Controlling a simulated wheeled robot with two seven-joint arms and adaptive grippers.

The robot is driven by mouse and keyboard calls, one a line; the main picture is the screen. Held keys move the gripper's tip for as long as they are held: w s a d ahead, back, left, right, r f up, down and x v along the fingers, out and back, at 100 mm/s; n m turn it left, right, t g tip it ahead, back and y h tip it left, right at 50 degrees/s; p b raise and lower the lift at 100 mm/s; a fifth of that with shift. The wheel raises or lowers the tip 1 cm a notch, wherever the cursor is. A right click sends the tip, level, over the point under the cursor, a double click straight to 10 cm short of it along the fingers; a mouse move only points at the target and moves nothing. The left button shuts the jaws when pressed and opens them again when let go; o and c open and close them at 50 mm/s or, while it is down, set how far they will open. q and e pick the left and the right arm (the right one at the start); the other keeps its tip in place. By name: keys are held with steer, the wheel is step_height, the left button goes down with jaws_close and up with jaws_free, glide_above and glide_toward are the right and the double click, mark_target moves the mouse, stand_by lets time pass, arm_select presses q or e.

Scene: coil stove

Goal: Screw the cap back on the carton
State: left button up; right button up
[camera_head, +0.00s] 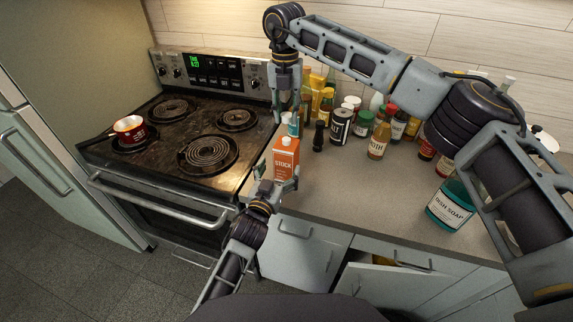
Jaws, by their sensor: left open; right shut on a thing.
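The orange carton (285,157), marked STOCK, stands upright on the counter near the stove's right edge. A small pale spot, its spout or neck, shows on top. My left gripper (273,184) is open at the carton's lower front, with a finger on either side; I cannot tell whether they touch it. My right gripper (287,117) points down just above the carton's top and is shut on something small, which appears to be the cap. The cap is mostly hidden by the fingers, and I cannot tell whether it touches the spout.
The coil stove (190,128) with a red pot (130,130) is on the left. Several bottles and jars, including a dark-labelled can (340,126), stand behind and right of the carton. A teal soap bottle (449,206) stands farther right. The middle counter (350,190) is clear.

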mark_target(287, 139)
arm_select(q)
steer(key=shift+x, duration=3.85)
steer(key=shift+c, duration=0.4)
steer(key=c, duration=1.5)
arm_select(e)
steer(key=shift+f, duration=2.45)
